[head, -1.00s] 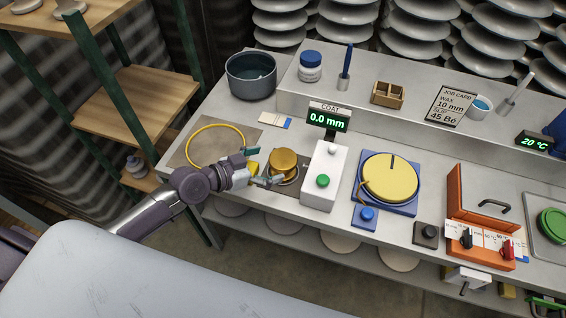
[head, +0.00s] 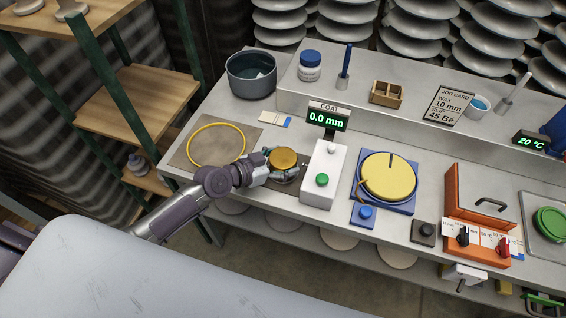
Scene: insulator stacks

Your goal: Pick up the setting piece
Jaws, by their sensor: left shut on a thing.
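The setting piece appears to be the round brass-coloured piece (head: 283,157), standing on a dark plate (head: 297,182) just left of the white coat gauge (head: 323,173). My left gripper (head: 286,164) reaches it from the left and is shut on it, its fingers around the sides below the top. The lower part of the piece is hidden by the fingers. I cannot tell whether it is clear of the plate. My right gripper is not in view.
A yellow ring (head: 216,145) lies on a mat to the left. A grey pot (head: 251,75) stands behind. The yellow turntable (head: 388,177) and an orange box (head: 478,205) stand to the right. A coat display (head: 327,118) reads 0.0 mm.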

